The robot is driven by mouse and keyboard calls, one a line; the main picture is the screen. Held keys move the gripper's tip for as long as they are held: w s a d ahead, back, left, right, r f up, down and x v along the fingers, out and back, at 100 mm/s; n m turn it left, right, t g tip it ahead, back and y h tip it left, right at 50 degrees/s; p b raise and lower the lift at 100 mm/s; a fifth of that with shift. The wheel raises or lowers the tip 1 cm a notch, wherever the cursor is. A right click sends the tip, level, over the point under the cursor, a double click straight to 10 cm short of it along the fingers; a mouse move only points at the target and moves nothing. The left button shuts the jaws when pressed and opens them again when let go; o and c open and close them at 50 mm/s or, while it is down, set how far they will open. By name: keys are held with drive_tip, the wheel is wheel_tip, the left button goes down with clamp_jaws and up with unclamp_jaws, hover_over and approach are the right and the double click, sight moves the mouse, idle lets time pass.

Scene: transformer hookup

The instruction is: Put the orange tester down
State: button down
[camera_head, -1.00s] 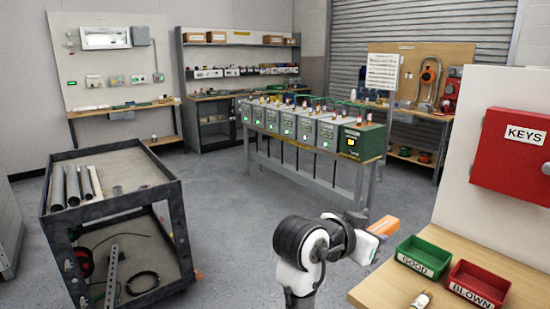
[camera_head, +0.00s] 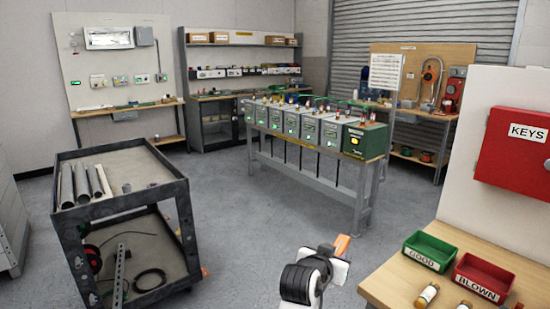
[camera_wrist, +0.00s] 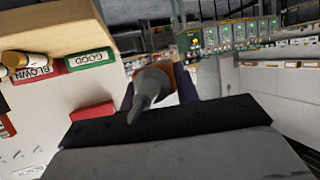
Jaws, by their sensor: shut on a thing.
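The orange tester (camera_head: 342,243) is held by my gripper (camera_head: 335,256) low in the middle of the head view, left of the wooden bench at right. Only a small orange part of it shows there; my wrist hides the rest. In the wrist view the tester's orange body (camera_wrist: 169,72) shows at the centre, behind a grey tapered part. My gripper is shut on it, clear of any surface that I can see.
A wooden bench (camera_head: 392,282) at right carries a green GOOD bin (camera_head: 428,250), a red BLOWN bin (camera_head: 482,276) and small cylinders (camera_head: 427,295). A red KEYS box (camera_head: 512,150) hangs above. A cart (camera_head: 122,205) stands left; open floor lies between.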

drive_tip(key=w+a+f+n+t+y, duration=0.1)
drive_tip(key=a+f+n+y, duration=0.15)
drive_tip(key=f, duration=0.45)
drive_tip(key=w+a+f+n+y, duration=0.1)
drive_tip(key=a+f, duration=0.2)
drive_tip(key=f, duration=0.4)
drive_tip(key=s+a+f+n+y, duration=0.1)
drive_tip(key=s+a+f, duration=0.2)
drive_tip(key=f, duration=0.4)
drive_tip(key=s+a+f+y, duration=0.1)
drive_tip(key=s+a+f, duration=0.2)
drive_tip(key=f, duration=0.4)
drive_tip(key=s+a+f+n+t+y, duration=0.1)
drive_tip(key=s+a+f, duration=0.2)
drive_tip(key=f, duration=0.5)
drive_tip(key=shift+s+n, duration=0.35)
drive_tip(key=shift+s, duration=0.25)
drive_tip(key=shift+f+y, duration=0.1)
drive_tip(key=shift+y, duration=0.15)
